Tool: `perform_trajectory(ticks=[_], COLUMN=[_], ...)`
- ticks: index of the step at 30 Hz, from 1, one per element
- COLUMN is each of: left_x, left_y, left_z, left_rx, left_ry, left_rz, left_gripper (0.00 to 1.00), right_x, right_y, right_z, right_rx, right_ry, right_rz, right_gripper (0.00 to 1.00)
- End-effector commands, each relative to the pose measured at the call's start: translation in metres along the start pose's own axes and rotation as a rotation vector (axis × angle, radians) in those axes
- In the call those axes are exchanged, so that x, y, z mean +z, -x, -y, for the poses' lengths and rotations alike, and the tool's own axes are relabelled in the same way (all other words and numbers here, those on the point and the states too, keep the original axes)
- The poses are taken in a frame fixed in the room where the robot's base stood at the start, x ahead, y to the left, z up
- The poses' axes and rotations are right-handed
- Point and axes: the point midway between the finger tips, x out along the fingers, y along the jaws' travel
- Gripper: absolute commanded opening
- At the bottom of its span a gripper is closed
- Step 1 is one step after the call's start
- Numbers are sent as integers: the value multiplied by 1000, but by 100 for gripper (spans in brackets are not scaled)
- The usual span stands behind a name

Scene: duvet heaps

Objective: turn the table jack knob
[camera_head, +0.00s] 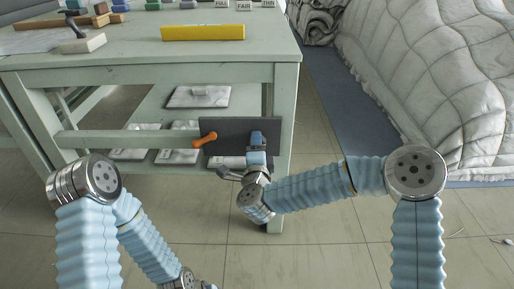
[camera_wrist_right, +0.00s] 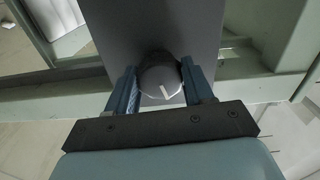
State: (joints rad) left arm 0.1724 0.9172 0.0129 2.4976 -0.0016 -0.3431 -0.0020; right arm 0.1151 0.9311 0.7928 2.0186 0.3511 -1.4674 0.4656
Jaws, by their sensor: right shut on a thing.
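The table jack knob (camera_wrist_right: 160,82) is a round grey dial with a white pointer line, set on a dark panel (camera_wrist_right: 160,28). In the right wrist view the two blue fingers of my right gripper (camera_wrist_right: 160,90) stand on either side of the knob, shut on it. In the head view the dark panel (camera_head: 238,130) hangs at the table's front right, and my right gripper (camera_head: 256,150) is in front of it, hiding the knob. An orange handle (camera_head: 205,140) sticks out at the panel's left. My left arm comes in at lower left; its gripper is out of view.
The pale green table (camera_head: 130,75) has a yellow bar (camera_head: 203,33) and small blocks on top. White slabs (camera_head: 198,97) lie on the lower shelf. A grey-white duvet heap (camera_head: 430,70) fills the right side. Tiled floor (camera_head: 330,245) is clear in front.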

Motion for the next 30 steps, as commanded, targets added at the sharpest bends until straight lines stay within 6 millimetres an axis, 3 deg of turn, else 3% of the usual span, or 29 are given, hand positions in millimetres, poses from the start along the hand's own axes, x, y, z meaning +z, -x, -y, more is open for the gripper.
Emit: perform_trajectory(ticks=[5,6,10,22,26,30], left_x=[0,0,0,0,0,0], left_y=[0,0,0,0,1,1], left_z=[0,0,0,0,0,0], left_rx=[0,0,0,0,0,0], left_ry=[0,0,0,0,0,0], left_rz=[0,0,0,0,0,0], left_gripper=[0,0,0,0,0,0], right_x=[1,1,1,1,1,2], right_y=[0,0,0,9,33,69], right_z=[-1,-1,0,0,1,0], right_rx=[2,2,1,0,-1,0], right_ry=[1,1,1,1,3,3], right_rz=[3,3,2,2,4,7], right_gripper=[21,55,74,76,76,76])
